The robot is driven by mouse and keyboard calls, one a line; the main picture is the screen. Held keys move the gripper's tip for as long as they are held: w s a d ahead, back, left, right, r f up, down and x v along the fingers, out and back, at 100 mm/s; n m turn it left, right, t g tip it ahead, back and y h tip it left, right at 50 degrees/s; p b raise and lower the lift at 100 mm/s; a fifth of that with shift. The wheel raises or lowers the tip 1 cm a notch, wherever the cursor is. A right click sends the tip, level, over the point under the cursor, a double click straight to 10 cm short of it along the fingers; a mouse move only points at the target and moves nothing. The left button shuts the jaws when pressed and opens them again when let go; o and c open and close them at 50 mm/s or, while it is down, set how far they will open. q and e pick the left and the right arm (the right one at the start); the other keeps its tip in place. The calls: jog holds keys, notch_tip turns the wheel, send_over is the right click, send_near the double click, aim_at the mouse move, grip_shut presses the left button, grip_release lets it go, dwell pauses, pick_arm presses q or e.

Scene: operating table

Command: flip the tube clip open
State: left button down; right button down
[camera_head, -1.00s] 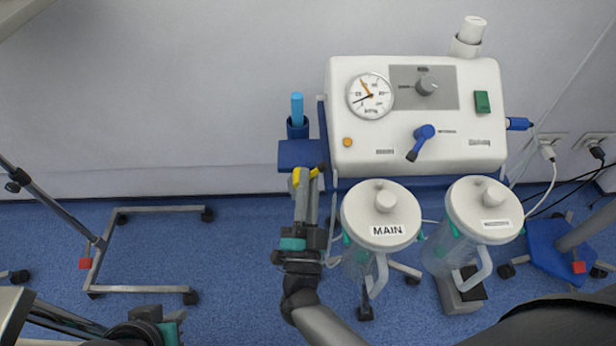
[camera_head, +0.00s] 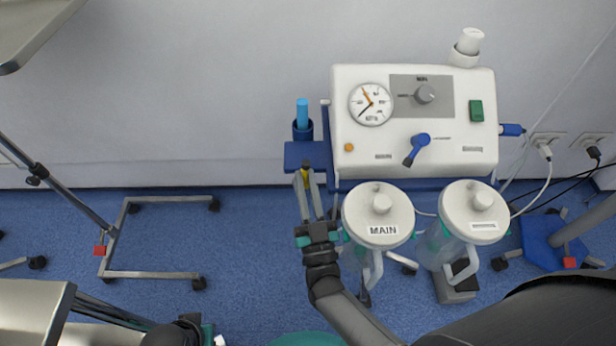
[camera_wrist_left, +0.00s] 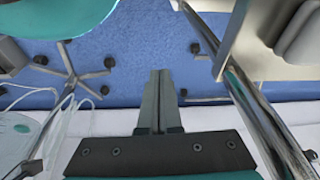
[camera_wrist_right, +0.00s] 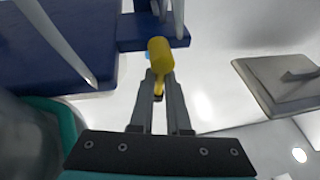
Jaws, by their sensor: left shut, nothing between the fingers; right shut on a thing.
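A small yellow part, which looks like the tube clip, shows between the fingertips of my right gripper (camera_head: 308,182) beside the blue bracket on the left of the suction unit. In the right wrist view it is a rounded yellow piece (camera_wrist_right: 160,52) with a narrow stem running down between the fingers. My right gripper (camera_wrist_right: 158,78) is shut on that stem. In the head view the fingers hide most of the clip, and I cannot tell whether it is open. My left gripper (camera_wrist_left: 159,75) is shut and empty, pointing over the floor, well away from the clip.
The white suction unit (camera_head: 435,150) hangs at the wall, with the MAIN jar (camera_head: 377,218) and a second jar (camera_head: 472,212) below it. A blue bracket (camera_head: 303,154) stands close to my right gripper. A metal stand (camera_head: 150,275) is on the floor at left.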

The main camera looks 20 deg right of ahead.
pick_arm(q)
jog(key=shift+s+f, duration=0.35)
jog(key=shift+f, duration=0.3)
pick_arm(e)
jog(key=shift+w+r+n+y, duration=0.1)
jog(key=shift+n+y, duration=0.3)
jog(key=shift+n, duration=0.3)
jog(key=c, duration=1.2)
grip_release()
jog(key=shift+o, duration=0.2)
pick_arm(q)
jog(key=shift+a, duration=0.1)
